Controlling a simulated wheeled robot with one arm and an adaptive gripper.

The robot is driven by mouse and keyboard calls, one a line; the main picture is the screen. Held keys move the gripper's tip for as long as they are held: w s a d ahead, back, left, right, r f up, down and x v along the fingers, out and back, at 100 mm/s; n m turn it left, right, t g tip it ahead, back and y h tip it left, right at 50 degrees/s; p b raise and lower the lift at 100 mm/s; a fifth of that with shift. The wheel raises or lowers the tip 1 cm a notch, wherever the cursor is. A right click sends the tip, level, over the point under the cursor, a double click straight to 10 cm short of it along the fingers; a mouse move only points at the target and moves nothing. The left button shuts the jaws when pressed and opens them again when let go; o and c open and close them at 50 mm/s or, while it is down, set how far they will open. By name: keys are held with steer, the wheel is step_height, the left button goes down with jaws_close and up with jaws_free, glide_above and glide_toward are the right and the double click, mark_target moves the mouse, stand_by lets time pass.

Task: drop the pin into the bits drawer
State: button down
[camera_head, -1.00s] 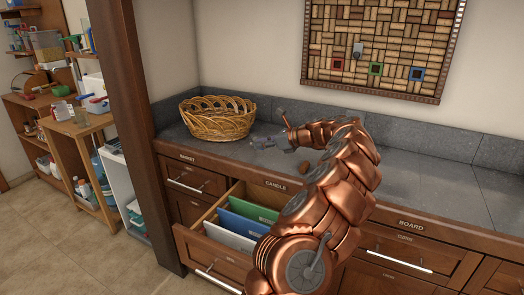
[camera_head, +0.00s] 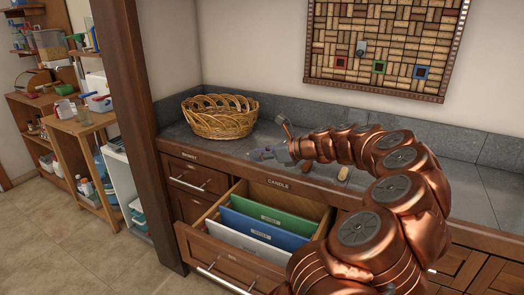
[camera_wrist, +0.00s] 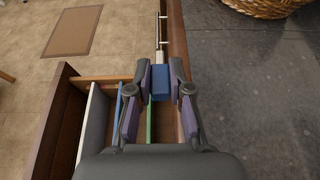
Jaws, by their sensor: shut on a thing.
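My gripper (camera_wrist: 160,85) is shut on a small blue block-like piece, which I take to be the pin (camera_wrist: 160,84); a pale part shows just beyond its far end. In the head view my gripper (camera_head: 264,153) is above the counter's front edge, near the rear left of the open drawer; the pin cannot be made out there.
A wicker basket (camera_head: 219,118) stands on the grey counter at the back left. A small yellowish piece (camera_head: 344,173) lies on the counter. A cork board (camera_head: 382,50) with red, green and blue squares hangs on the wall. A wooden post (camera_head: 130,120) stands left.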

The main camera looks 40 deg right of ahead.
steer(key=shift+s+a+r, duration=0.1)
steer(key=shift+s+a, duration=0.75)
steer(key=shift+a, duration=0.25)
steer(key=shift+s+a+r, duration=0.1)
steer(key=shift+s+a, duration=0.7)
steer(key=shift+a, duration=0.25)
